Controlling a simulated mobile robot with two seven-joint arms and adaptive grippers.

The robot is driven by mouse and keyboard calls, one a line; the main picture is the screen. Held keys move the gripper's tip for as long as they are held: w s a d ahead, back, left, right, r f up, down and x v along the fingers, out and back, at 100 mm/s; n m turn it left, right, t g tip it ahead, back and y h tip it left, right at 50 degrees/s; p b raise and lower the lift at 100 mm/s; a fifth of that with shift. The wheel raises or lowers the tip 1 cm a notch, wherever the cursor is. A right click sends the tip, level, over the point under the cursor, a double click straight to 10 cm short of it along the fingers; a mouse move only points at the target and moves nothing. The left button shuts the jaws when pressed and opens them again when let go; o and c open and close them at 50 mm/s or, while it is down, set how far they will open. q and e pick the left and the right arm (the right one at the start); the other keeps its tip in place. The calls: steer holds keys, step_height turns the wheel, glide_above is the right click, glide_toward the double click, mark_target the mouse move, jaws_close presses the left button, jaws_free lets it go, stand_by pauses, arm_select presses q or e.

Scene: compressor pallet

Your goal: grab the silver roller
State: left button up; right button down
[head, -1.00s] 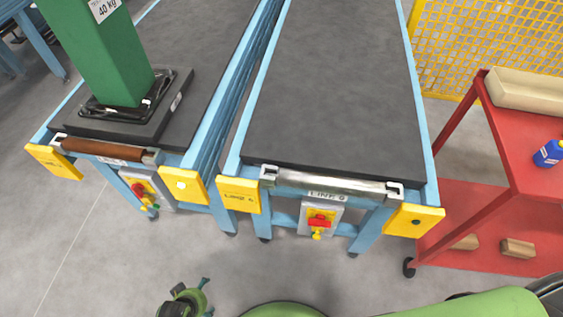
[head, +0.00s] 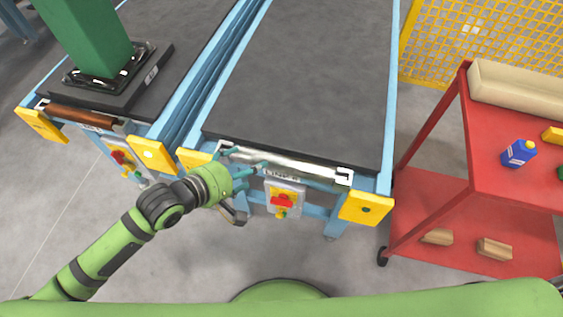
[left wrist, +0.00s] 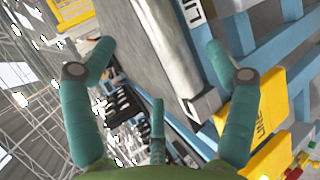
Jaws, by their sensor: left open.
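The silver roller (head: 305,168) lies across the front end of the right-hand conveyor, held between white end brackets. My left gripper (head: 246,166) is at the roller's left end, with its teal fingers spread. In the left wrist view the roller (left wrist: 165,50) runs between the open fingers of my left gripper (left wrist: 160,60), with its bracketed end near the right finger. I cannot tell whether any finger touches it. The fingers hide part of the roller's left end in the head view. My right gripper is not in view.
Yellow end plates (head: 367,207) flank the conveyor. The left conveyor carries a brown roller (head: 80,116) and a green column (head: 85,35). A red cart (head: 500,185) stands at right.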

mark_target(265, 159)
arm_select(q)
steer(key=x, duration=0.7)
steer(key=shift+s+d+r+p, duration=0.1)
steer(key=shift+d+r+p, duration=0.1)
steer(key=shift+p, duration=0.1)
steer(key=shift+s, duration=0.1)
jaws_close()
